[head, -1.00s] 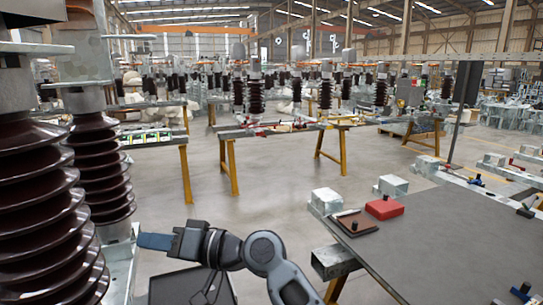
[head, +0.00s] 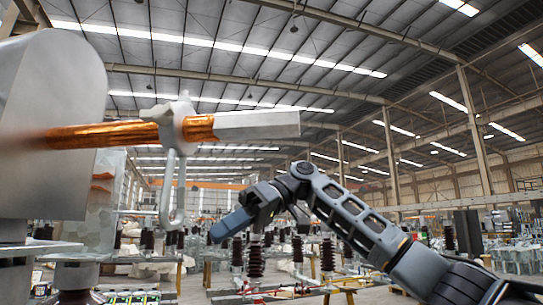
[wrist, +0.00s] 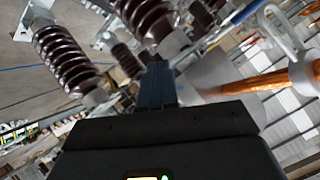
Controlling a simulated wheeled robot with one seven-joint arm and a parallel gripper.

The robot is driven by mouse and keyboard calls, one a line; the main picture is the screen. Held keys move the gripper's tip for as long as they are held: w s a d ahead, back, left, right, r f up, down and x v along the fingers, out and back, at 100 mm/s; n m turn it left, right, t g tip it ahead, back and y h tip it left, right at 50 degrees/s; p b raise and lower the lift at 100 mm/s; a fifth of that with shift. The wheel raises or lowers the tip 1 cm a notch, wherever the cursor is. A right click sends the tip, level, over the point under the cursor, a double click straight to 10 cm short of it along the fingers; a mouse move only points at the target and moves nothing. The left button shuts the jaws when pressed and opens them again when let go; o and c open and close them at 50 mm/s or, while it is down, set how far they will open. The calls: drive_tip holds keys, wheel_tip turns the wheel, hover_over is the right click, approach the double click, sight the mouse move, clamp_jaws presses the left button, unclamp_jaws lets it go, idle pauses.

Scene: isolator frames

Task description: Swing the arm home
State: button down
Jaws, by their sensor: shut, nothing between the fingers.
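My arm (head: 350,215) reaches in from the lower right of the head view, bends at a raised joint and slopes down to the left. My gripper (head: 222,232) is at its end, with blue fingers together and nothing between them. The fingers also show in the wrist view (wrist: 157,85), pointing away over a dark gripper body. The gripper appears below and right of a metal hook (head: 172,195) in the head view; I cannot tell the distance between them.
A copper rod (head: 105,135) with a metal clamp and flat end (head: 255,125) crosses the upper left, beside a large grey housing (head: 55,120). Brown ribbed insulators (wrist: 65,55) stand close in the wrist view. More insulators (head: 255,260) stand on benches behind. Open air lies above the arm.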

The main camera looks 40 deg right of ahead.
drive_tip(key=s+d+r+g+h+p, duration=0.1)
drive_tip(key=s+d+r+h, duration=0.15)
drive_tip(key=s+r, duration=0.65)
drive_tip(key=s+d+r+g+h, duration=0.1)
drive_tip(key=s+d+r+h, duration=0.3)
drive_tip(key=r, duration=0.9)
drive_tip(key=s+a+f, duration=0.1)
drive_tip(key=a+f, duration=0.1)
drive_tip(key=a, duration=0.1)
drive_tip(key=s+a+f+y, duration=0.1)
drive_tip(key=s+a+f, duration=0.1)
drive_tip(key=a+f, duration=0.1)
drive_tip(key=s+a+f+y, duration=0.1)
drive_tip(key=a+f, duration=0.1)
drive_tip(key=a, duration=0.2)
drive_tip(key=shift+s+a+f+n, duration=0.1)
drive_tip(key=shift+s+f+n, duration=0.2)
drive_tip(key=shift+f, duration=0.1)
